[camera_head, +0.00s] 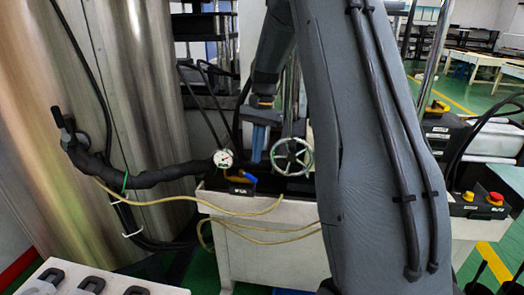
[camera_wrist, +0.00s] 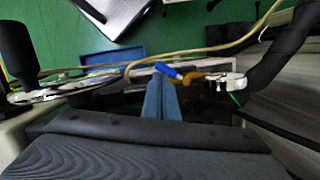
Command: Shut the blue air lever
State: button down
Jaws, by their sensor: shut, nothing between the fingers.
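The blue air lever (camera_wrist: 168,71) shows in the wrist view as a short blue handle beside a brass-coloured valve fitting (camera_wrist: 196,77). In the head view the blue lever (camera_head: 249,177) is small, just above the front edge of the white cabinet. My gripper (camera_head: 257,157) points down above and slightly right of the lever there, its blue fingers together and empty. In the wrist view my gripper (camera_wrist: 160,84) has its fingertips close to the lever; I cannot tell whether they touch it.
A round gauge (camera_head: 223,158) sits left of the lever, with a thick black hose (camera_head: 150,180) running left. A handwheel (camera_head: 292,156) stands close on the right. A yellow hose (camera_head: 240,212) hangs across the white cabinet (camera_head: 265,255). A large metal tank (camera_head: 140,70) is at left.

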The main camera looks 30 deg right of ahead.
jog(key=s+a+f+n, duration=0.1)
jog(key=s+a+n, duration=0.2)
jog(key=s, duration=0.5)
jog(key=s+a+f+n+t+h, duration=0.1)
jog(key=s+a+f+n, duration=0.1)
jog(key=s+a+n, duration=0.2)
jog(key=s+a+f+n+t+h, duration=0.1)
jog(key=s+a+n, duration=0.2)
jog(key=s, duration=0.9)
jog(key=a, duration=0.3)
jog(key=shift+s+a+f+n, duration=0.2)
jog(key=shift+a+f+n, duration=0.1)
jog(key=shift+a, duration=0.1)
